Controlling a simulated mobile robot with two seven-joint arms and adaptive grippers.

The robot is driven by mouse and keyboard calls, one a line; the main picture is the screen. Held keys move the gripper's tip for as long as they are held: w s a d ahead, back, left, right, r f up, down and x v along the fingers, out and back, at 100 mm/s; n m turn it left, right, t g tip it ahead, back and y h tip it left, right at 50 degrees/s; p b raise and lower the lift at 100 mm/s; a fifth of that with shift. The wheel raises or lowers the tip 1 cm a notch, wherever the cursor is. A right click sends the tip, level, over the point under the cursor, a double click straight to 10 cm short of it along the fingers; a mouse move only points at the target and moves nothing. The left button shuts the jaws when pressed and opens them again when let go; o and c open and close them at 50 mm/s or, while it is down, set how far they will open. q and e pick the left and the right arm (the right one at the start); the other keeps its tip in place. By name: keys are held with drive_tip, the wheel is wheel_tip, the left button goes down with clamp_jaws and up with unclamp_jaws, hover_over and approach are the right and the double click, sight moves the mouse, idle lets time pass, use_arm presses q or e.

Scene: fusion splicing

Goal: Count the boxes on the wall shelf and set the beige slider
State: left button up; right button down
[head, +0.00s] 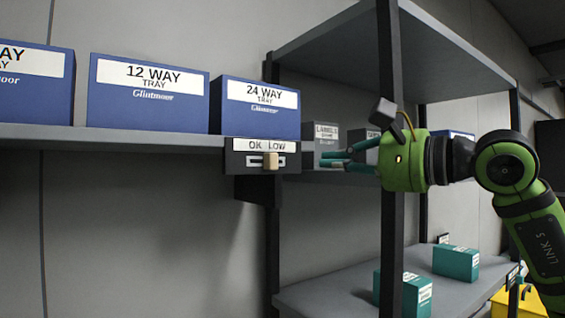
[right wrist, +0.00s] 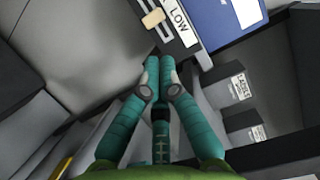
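The wall shelf (head: 120,134) bears blue boxes: one cut off at the left edge (head: 35,85), a "12 WAY TRAY" box (head: 150,110) and a "24 WAY TRAY" box (head: 255,123). A dark panel marked "OK" and "LOW" (head: 234,162) hangs at the shelf's right end. The beige slider (head: 270,161) stands near the middle of its slot; it also shows in the right wrist view (right wrist: 153,17). My right gripper (head: 323,159) is right of the slider and apart from it. Its teal fingers (right wrist: 160,62) are together and empty. My left gripper is out of view.
Teal boxes (head: 456,263) sit on the lower shelf (head: 335,293). A yellow object (head: 535,303) is at lower right.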

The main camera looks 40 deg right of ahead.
sight(295, 160)
drive_tip(key=shift+h, duration=0.4)
drive_tip(key=w+p, duration=0.4)
drive_tip(key=w, duration=0.1)
drive_tip(key=w+r+p, duration=0.1)
drive_tip(key=w+p, duration=0.1)
drive_tip(key=w, duration=0.1)
drive_tip(key=shift+w+a+f+p, duration=0.15)
drive_tip(key=shift+w+f+p, duration=0.05)
drive_tip(key=shift+w+p, duration=0.3)
drive_tip(key=shift+f, duration=0.1)
